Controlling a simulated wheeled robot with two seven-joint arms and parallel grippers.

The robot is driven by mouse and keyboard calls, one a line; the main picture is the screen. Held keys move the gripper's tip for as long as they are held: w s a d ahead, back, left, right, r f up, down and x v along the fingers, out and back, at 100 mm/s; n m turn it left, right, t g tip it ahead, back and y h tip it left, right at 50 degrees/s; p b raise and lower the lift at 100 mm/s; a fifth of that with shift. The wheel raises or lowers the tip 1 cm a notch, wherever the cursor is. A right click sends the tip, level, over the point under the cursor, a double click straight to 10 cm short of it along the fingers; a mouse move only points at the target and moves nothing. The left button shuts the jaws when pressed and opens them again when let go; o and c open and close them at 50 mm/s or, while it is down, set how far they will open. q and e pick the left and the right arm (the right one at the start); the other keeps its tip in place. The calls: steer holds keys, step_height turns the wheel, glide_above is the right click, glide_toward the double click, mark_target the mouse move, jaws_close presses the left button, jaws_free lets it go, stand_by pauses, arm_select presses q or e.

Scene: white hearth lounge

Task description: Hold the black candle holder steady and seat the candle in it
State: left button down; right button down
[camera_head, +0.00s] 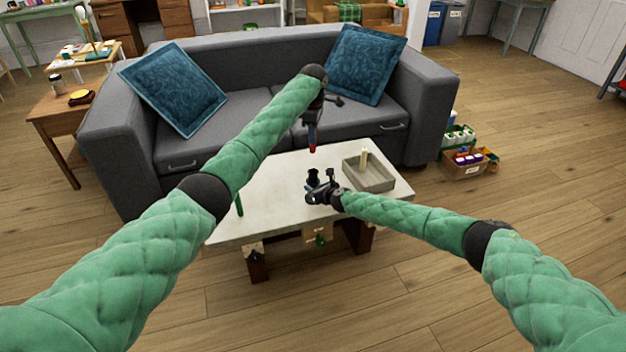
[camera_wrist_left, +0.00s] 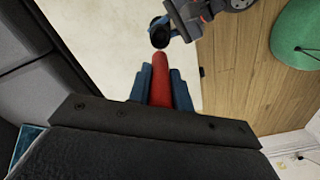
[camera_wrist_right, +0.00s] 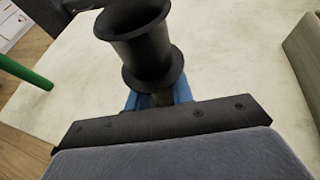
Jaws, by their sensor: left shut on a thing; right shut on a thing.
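The black candle holder (camera_head: 313,176) stands on the pale table, upright as far as I can see. My right gripper (camera_head: 314,189) is shut on it low down, and the right wrist view shows its flared black body (camera_wrist_right: 142,48) just past the blue fingertips. My left gripper (camera_head: 312,128) is shut on a red candle (camera_head: 312,149), which points down above the holder with a gap between them. In the left wrist view the candle (camera_wrist_left: 162,85) extends from between the blue fingers toward the holder's round opening (camera_wrist_left: 159,33). The candle's upper end is hidden in the jaws.
A grey tray (camera_head: 384,183) with a cream candle (camera_head: 364,157) in it is right of the holder on the table (camera_head: 270,222). A green candle (camera_head: 239,206) is at the table's left, partly behind my left arm. A grey sofa (camera_head: 255,103) stands behind.

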arm_select(q)
steer(key=f+n, duration=0.2)
steer(key=n, duration=0.1)
steer(key=shift+s+d+f, duration=0.1)
steer(key=shift+d+f, duration=0.15)
steer(key=shift+d, duration=0.05)
steer(key=shift+a+f+n, duration=0.1)
steer(key=shift+a+n, duration=0.1)
steer(key=shift+n, duration=0.7)
steer(key=shift+f, duration=4.9)
steer(key=shift+f, duration=0.15)
steer(key=c, duration=1.3)
jaws_free()
steer(key=shift+o, duration=0.2)
